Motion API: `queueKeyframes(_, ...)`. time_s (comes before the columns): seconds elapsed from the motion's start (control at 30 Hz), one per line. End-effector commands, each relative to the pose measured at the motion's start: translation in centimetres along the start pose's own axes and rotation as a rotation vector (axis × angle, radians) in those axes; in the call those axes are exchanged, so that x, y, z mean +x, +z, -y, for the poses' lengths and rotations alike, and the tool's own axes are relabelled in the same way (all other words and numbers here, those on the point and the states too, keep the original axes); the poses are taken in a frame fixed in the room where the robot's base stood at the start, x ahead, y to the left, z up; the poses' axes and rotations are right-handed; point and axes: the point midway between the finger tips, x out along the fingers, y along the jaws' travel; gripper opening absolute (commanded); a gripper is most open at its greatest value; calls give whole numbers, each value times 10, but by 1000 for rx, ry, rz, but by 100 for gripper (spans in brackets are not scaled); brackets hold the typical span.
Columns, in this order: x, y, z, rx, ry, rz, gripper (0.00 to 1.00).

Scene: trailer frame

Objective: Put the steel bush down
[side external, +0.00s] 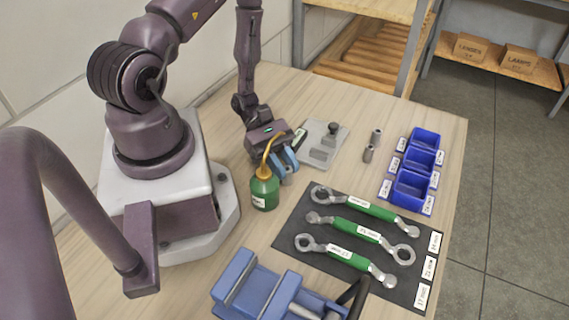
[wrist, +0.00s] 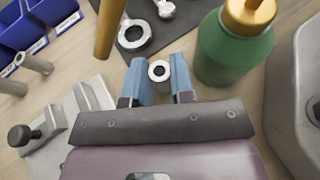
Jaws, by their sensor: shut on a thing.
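The steel bush (wrist: 159,71) is a short grey metal cylinder with a round hole, seen from above in the wrist view. My gripper (wrist: 160,78) has its two blue fingers on either side of the bush and is shut on it. In the side external view my gripper (side external: 286,163) is low over the table, between the green oil can and the grey plate. The bush (side external: 288,180) shows partly below the fingers there. I cannot tell whether its underside touches the table.
The green oil can (side external: 265,191) with its yellow spout stands close beside my gripper. A grey plate (side external: 313,154) with a black knob lies behind. Two metal cylinders (side external: 372,145), blue bins (side external: 411,187), a spanner mat (side external: 290,236) and a blue vise (side external: 262,287) are around.

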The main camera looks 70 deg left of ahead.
Motion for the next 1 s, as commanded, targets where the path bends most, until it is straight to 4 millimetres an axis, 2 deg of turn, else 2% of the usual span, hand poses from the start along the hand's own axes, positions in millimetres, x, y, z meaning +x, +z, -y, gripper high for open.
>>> queueKeyframes(0.23, 0, 0, 0, 1, 0, 0, 0)
queueKeyframes(0.27, 0, -1, 0, 0, 0, 0, 25)
queueKeyframes(0.37, 0, -1, 0, 1, 0, 0, 48)
queueKeyframes(0.73, -5, 0, -1, 2, 1, -1, 48)
queueKeyframes(0.87, -23, 0, -1, 3, 4, -3, 48)
queueKeyframes(1.0, -54, 0, -2, 4, 5, -4, 48)
